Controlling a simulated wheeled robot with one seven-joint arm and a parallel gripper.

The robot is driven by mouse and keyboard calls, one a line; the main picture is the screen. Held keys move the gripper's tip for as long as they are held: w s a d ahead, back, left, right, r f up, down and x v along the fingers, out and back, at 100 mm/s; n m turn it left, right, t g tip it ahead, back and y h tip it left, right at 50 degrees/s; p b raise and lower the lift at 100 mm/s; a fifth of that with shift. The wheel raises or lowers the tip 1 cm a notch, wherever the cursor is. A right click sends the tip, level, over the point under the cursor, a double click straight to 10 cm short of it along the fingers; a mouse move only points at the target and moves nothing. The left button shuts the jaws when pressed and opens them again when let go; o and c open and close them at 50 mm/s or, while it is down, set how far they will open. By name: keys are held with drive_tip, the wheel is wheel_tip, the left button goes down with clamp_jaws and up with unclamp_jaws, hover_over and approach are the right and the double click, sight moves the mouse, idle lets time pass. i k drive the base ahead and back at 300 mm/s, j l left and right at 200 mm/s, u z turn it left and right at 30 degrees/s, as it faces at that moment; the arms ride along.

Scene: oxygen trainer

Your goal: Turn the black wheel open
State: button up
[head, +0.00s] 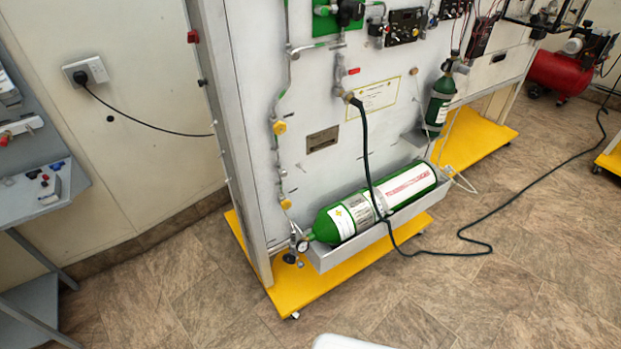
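A small black wheel-like part (290,258) sits at the low left, by the valve end of a large green cylinder (331,228). It is too small to tell how far it is turned. A round pressure gauge (303,246) is just to its right. The green cylinder lies on its side in a grey metal tray (345,251) at the foot of the white panel. My gripper is not in view, so its state and its distance from the wheel do not show.
The white panel (320,110) stands on yellow bases (291,299) with castors. A black hose (365,140) hangs before the cylinder and trails across the floor to the right. A grey bench (40,215) stands at the left.

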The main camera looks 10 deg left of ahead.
sight(289, 259)
drive_tip(key=j+u, duration=0.2)
drive_tip(key=u, duration=0.85)
